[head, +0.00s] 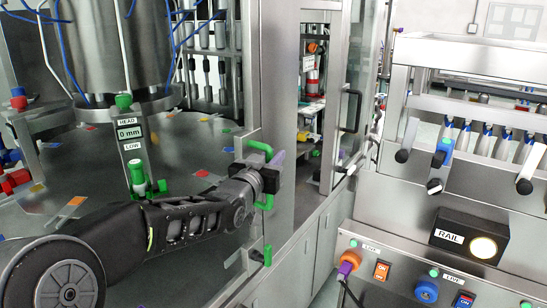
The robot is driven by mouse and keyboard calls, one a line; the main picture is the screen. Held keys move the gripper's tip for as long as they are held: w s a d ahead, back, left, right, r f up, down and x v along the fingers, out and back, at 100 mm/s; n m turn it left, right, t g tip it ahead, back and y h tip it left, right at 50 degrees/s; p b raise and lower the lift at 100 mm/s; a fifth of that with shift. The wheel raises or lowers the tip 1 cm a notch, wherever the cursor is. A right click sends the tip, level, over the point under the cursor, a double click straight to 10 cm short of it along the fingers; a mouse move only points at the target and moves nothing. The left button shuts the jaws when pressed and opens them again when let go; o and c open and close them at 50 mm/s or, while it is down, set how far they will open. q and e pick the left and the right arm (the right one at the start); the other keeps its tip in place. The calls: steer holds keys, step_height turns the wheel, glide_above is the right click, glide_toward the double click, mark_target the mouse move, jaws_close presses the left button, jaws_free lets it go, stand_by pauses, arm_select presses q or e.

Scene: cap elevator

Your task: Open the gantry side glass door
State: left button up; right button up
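My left arm reaches in from the left. Its gripper (274,170) is at a green handle (258,148) on the edge of the glass door (215,140) in front of the machine's round table. The upper green end of the handle shows above the gripper and another green part shows below it. The gripper covers the handle's middle. One greyish-purple fingertip shows, but the grip itself is hidden, so I cannot tell whether the fingers are closed on the handle. The door appears to stand in line with its frame. My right gripper is out of view.
A steel post (278,80) stands just right of the handle. Beyond it is another framed door with a black handle (350,110). At the right are a rail unit (468,236) and a control panel with orange switches (381,270). A narrow floor gap lies between.

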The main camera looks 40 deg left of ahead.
arm_select(q)
jaws_close()
stand_by(0.8)
